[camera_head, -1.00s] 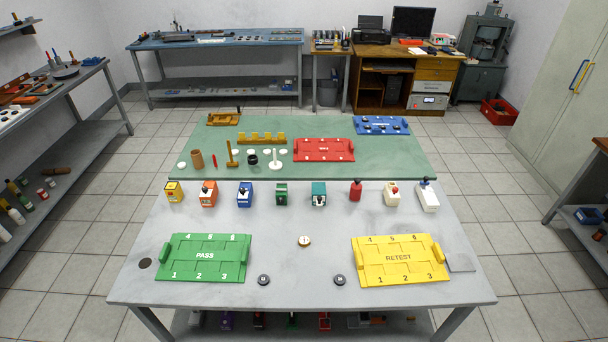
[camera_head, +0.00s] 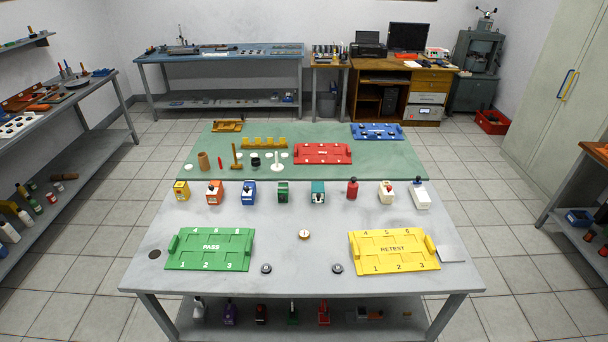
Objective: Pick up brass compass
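The brass compass (camera_head: 304,235) is a small round disc with a brass rim and a pale face. It lies flat on the grey table (camera_head: 300,272), midway between the green PASS tray (camera_head: 211,265) and the yellow RETEST tray (camera_head: 394,268). Nothing touches it and nothing covers it.
The surface around the compass is clear.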

